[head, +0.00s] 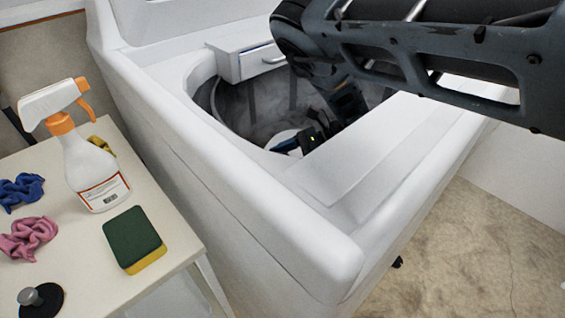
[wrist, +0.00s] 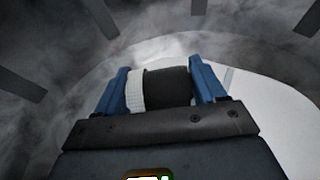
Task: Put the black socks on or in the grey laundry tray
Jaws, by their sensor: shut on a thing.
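My gripper (head: 292,145) reaches down into the round drum of a white top-loading washing machine, its blue fingers partly hidden by the wrist in the head view. In the wrist view my gripper (wrist: 160,74) is shut on the black socks (wrist: 167,88), a dark roll with a white band at its left end. The roll lies across between the two blue fingers. In the head view I cannot make out the socks. The grey laundry tray is not seen in either view.
The washing machine's white rim (head: 265,215) surrounds the drum (head: 255,105). A small table (head: 170,235) at left holds a spray bottle (head: 92,165), a green-yellow sponge (head: 134,240), blue cloth (head: 20,190), pink cloth (head: 28,237) and a black stopper (head: 40,300). Bare floor (head: 475,250) lies at right.

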